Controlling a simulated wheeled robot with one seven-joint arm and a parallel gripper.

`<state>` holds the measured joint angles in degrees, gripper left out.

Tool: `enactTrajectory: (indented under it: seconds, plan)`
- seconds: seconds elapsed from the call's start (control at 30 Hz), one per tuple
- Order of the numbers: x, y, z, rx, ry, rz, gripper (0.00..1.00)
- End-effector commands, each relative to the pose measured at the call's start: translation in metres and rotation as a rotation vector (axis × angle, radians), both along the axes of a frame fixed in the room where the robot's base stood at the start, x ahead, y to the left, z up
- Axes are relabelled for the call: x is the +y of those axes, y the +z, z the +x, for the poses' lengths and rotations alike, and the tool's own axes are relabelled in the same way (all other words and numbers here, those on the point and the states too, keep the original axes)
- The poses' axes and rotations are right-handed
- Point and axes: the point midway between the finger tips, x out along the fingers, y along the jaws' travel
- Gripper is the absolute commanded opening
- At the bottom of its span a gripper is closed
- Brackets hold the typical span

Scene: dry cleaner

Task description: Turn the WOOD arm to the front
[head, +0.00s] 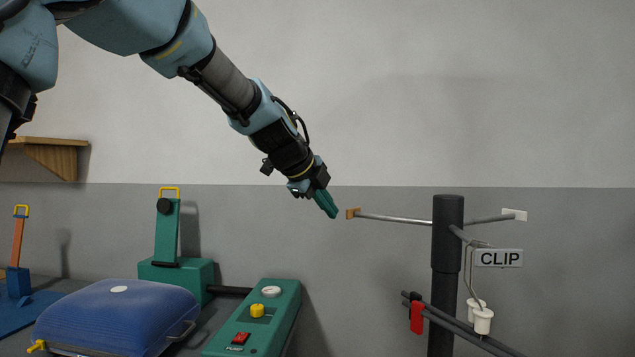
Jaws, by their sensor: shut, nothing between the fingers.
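A dark upright post (447,240) stands at the right and bears several thin metal arms. One arm (395,219) points left and ends in a small wood-coloured tip (353,213); no word can be read on it. A second arm points right and ends in a white tip (514,214). A third arm comes toward the front and carries a sign reading CLIP (498,258). My gripper (326,204) is shut and empty, pointing down and right. Its fingertips are just left of the wood-coloured tip in the picture; I cannot tell the depth between them.
White hooked pieces (482,318) hang below the CLIP sign. A red clip (416,315) sits on dark rods lower on the post. A green control box (258,322) with buttons and a blue padded press (120,312) stand at the lower left. The space above the post is clear.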

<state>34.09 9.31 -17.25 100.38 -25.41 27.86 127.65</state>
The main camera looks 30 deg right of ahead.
Motion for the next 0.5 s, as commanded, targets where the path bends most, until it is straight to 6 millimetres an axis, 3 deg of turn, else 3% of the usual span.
enactTrajectory:
  seconds: [0.2,0.5]
  plan:
    - [-0.027,0.003,0.009,0.001,-0.002,0.001,0.00]
    - [-0.038,0.000,0.014,0.000,0.000,0.000,0.00]
